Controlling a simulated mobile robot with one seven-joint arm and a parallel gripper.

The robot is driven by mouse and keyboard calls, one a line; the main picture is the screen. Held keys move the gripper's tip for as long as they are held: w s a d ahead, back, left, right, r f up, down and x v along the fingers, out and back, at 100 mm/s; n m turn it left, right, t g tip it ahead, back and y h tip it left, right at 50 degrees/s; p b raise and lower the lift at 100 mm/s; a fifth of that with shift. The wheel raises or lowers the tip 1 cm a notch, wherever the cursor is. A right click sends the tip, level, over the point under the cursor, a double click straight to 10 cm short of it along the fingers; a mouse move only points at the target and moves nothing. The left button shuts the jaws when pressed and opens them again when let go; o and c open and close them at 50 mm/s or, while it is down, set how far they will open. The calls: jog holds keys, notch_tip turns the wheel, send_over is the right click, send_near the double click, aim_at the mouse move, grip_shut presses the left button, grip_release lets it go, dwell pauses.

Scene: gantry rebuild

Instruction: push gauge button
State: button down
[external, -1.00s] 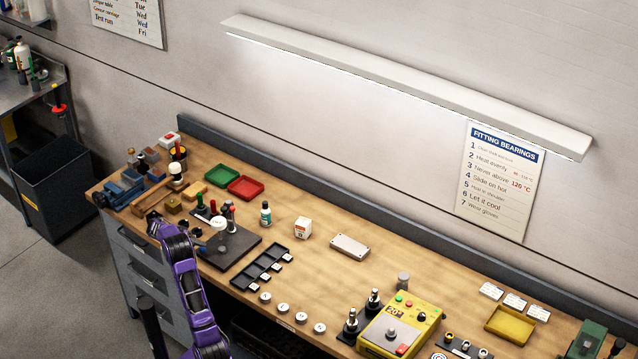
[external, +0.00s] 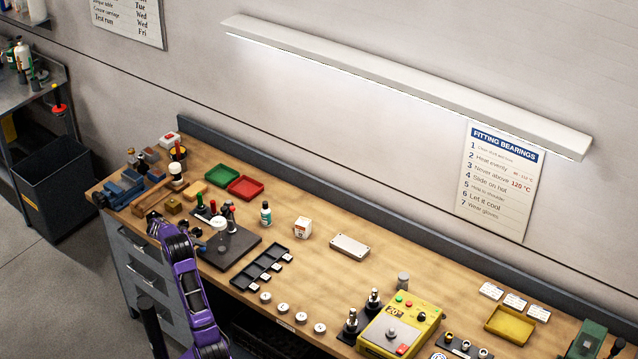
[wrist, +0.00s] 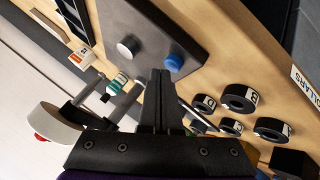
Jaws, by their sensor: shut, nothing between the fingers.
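The gauge stand has a dark grey base plate (external: 238,262) on the left part of the bench. In the wrist view the plate (wrist: 150,28) carries a blue round button (wrist: 173,63) and a silver round knob (wrist: 128,46). My gripper (wrist: 160,74) is shut and empty. Its fingertips appear just beside and below the blue button in the picture; I cannot tell whether they touch it. A pale round disc with a red tip (wrist: 68,122) shows at the lower left, partly hidden by my gripper. In the external view my purple arm reaches up to the plate's left side.
Dark lettered rings (wrist: 238,98) stand near the gripper in the wrist view. A black compartment tray (external: 262,266) lies right of the plate. Red (external: 246,188) and green (external: 221,175) trays lie further back. The bench middle is mostly clear.

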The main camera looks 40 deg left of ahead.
jog(key=shift+f, duration=0.2)
dwell(0.4)
jog(key=shift+f, duration=0.3)
jog(key=shift+r, duration=0.5)
jog(key=shift+r+p, duration=1.2)
jog(key=shift+r, duration=1.75)
